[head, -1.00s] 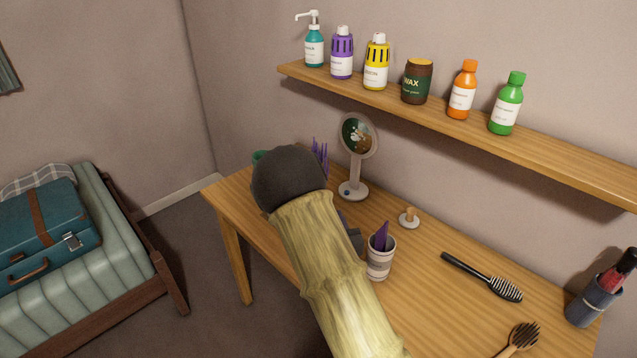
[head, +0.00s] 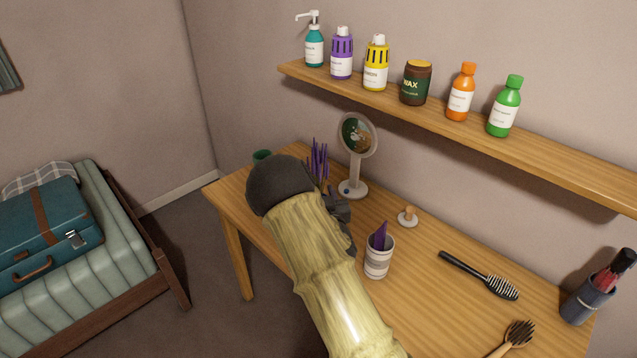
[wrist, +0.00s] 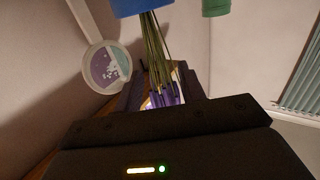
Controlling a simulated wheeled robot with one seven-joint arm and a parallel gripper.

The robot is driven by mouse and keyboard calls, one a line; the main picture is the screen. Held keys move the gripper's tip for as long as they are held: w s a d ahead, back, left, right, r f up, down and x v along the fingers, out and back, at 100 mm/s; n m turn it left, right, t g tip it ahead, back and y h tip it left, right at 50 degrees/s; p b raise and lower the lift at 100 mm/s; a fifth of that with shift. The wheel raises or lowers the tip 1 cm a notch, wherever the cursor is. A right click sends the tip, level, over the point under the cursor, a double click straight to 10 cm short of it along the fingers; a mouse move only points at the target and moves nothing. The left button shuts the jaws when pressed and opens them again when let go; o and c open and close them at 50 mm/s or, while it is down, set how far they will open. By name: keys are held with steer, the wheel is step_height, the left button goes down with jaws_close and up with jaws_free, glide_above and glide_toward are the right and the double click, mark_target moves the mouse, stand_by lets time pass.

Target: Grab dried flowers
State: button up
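The dried flowers (head: 318,158), a bunch with purple tips, stand at the far end of the table, left of the round mirror. In the wrist view, their green stems (wrist: 152,45) run from a blue vase (wrist: 135,8) at the top edge, and the purple tips reach between my fingers. My gripper (head: 338,208) is beside the bunch, partly hidden by my own arm. In the wrist view my gripper (wrist: 163,88) shows its dark fingers apart on either side of the tips. The vase is hidden behind my arm in the head view.
The mirror (head: 354,150) stands close right of the flowers. A green cup (head: 262,156) is behind my arm. A striped cup (head: 378,258), a stamp-like knob (head: 408,217) and a black brush (head: 480,275) are on the table (head: 440,315). A bottle-lined shelf (head: 450,125) overhangs.

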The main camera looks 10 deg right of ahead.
mark_target(319, 183)
steer(key=shift+w, duration=0.1)
steer(key=shift+w+r, duration=0.15)
steer(key=shift+w, duration=0.2)
steer(key=shift+w+r+p, duration=0.1)
steer(key=shift+w+p, duration=0.6)
steer(key=shift+w, duration=1.45)
steer(key=c, duration=0.9)
steer(key=shift+o, duration=0.2)
